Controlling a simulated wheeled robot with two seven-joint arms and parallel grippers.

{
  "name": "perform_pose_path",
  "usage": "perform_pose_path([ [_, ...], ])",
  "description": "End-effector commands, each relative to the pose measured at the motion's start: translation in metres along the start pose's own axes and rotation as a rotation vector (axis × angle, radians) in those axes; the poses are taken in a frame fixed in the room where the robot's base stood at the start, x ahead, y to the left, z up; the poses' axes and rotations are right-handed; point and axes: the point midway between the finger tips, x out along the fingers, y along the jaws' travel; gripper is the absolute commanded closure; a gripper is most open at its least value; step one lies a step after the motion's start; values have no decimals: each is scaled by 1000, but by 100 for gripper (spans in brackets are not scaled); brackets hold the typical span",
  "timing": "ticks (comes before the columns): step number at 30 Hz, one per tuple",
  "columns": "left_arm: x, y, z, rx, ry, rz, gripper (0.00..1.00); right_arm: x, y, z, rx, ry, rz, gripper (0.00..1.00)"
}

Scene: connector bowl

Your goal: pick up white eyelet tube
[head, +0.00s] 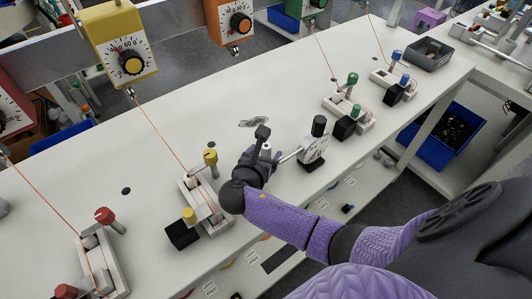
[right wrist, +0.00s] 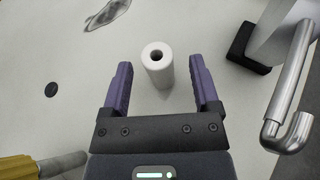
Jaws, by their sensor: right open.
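The white eyelet tube (right wrist: 157,68) shows in the right wrist view as a short white cylinder with a dark hole in its end. It lies between the two purple fingers of my right gripper (right wrist: 161,66), with a gap on each side. The gripper is open and empty. In the head view my right gripper (head: 264,145) is over the middle of the white bench, and I cannot make out the tube there. My left gripper is not in view.
A metal rod (right wrist: 289,95) and a dark block (right wrist: 248,50) are at the right in the wrist view. A grey clear-looking piece (right wrist: 107,14) lies beyond.

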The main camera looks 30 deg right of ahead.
Motion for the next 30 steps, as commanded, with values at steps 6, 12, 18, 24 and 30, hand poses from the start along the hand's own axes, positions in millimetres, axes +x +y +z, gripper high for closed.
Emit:
perform_pose_path([
  [6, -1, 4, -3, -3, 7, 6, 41, -1, 0, 0, 1, 0, 0, 55],
  [12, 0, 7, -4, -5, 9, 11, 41, -1, 0, 0, 1, 0, 0, 98],
  [18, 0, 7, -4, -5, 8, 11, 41, -1, 0, 0, 1, 0, 0, 100],
  [24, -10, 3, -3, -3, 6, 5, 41, -7, 0, 16, 3, -1, 2, 100],
  [30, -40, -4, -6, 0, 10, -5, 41, -28, 0, 68, 6, -3, 1, 100],
])
